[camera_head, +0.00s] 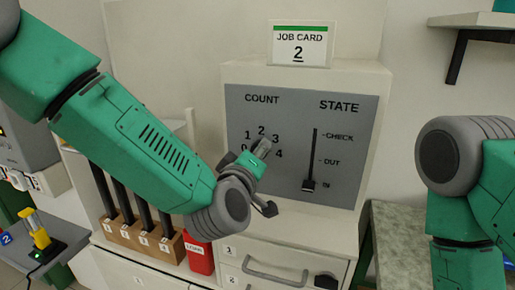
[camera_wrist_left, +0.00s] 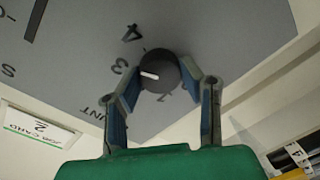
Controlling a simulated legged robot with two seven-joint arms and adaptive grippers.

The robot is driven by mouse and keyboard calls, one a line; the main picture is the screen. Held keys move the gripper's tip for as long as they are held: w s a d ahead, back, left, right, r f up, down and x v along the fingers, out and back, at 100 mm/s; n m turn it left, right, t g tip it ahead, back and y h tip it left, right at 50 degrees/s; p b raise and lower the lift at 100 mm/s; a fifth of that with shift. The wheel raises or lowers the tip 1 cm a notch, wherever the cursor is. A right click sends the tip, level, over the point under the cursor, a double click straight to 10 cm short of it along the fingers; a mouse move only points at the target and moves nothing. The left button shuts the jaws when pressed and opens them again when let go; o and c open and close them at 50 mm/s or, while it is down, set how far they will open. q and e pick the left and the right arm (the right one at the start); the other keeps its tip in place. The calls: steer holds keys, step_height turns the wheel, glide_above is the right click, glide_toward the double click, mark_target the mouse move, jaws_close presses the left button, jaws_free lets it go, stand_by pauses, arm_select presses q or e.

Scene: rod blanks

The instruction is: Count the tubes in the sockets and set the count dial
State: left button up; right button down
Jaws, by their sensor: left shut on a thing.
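The count dial knob (camera_wrist_left: 160,72) is dark and round on a grey panel (camera_head: 240,105) marked COUNT. My left gripper (camera_wrist_left: 157,80) is shut on the knob, a finger at each side. The knob's white mark points left in the left wrist view, close to the 3. In the head view my left gripper (camera_head: 262,165) hides most of the dial. Several dark tubes (camera_head: 143,203) stand upright in tan numbered sockets (camera_head: 140,238) at the lower left; my left arm hides their right-hand part. My right gripper is out of view.
A STATE slider (camera_head: 309,184) sits low, by the IN mark. A job card (camera_head: 299,47) reading 2 stands on the cabinet. A red box (camera_head: 199,255) is beside the sockets. Drawers (camera_head: 275,273) lie below the panel. A yellow-handled device (camera_head: 39,235) is at far left.

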arm_select(q)
steer(key=m, duration=0.3)
steer(key=f+m+p, duration=0.1)
steer(key=m, duration=0.1)
steer(key=shift+s+d+m, duration=0.1)
steer(key=shift+s+m, duration=0.1)
steer(key=shift+m, duration=0.2)
steer(key=shift+p, duration=0.3)
steer(key=o, duration=1.1)
steer(key=shift+o, duration=0.2)
steer(key=shift+w+r, duration=0.1)
steer(key=shift+w, duration=0.1)
steer(key=shift+s+r, duration=0.1)
steer(key=shift+r, duration=0.05)
